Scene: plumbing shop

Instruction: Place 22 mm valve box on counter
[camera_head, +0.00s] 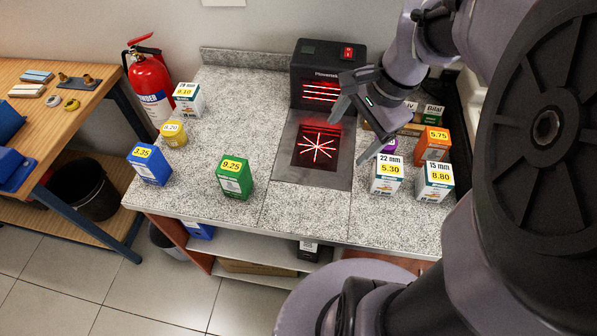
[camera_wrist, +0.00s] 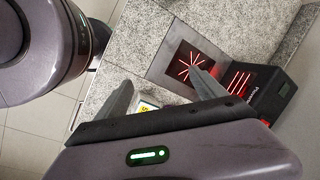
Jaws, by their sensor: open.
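The white 22 mm valve box (camera_head: 386,186), with a yellow 5.30 label, stands upright on the speckled counter (camera_head: 232,100), just right of the scanner plate. My gripper (camera_head: 346,141) is open and empty above the counter, its nearer finger just behind and left of that box; I cannot tell if they touch. In the wrist view my gripper (camera_wrist: 157,80) shows its two fingers spread. A yellow-labelled white box (camera_wrist: 147,106) is mostly hidden behind the gripper body there; I cannot tell surely which box it is.
A 15 mm box marked 8.80 (camera_head: 434,182) stands close right of the 22 mm box, with an orange box (camera_head: 433,144) behind. The scanner (camera_head: 329,78) glows red at the back. Green (camera_head: 235,178) and blue (camera_head: 150,165) boxes stand left. The counter's front middle is clear.

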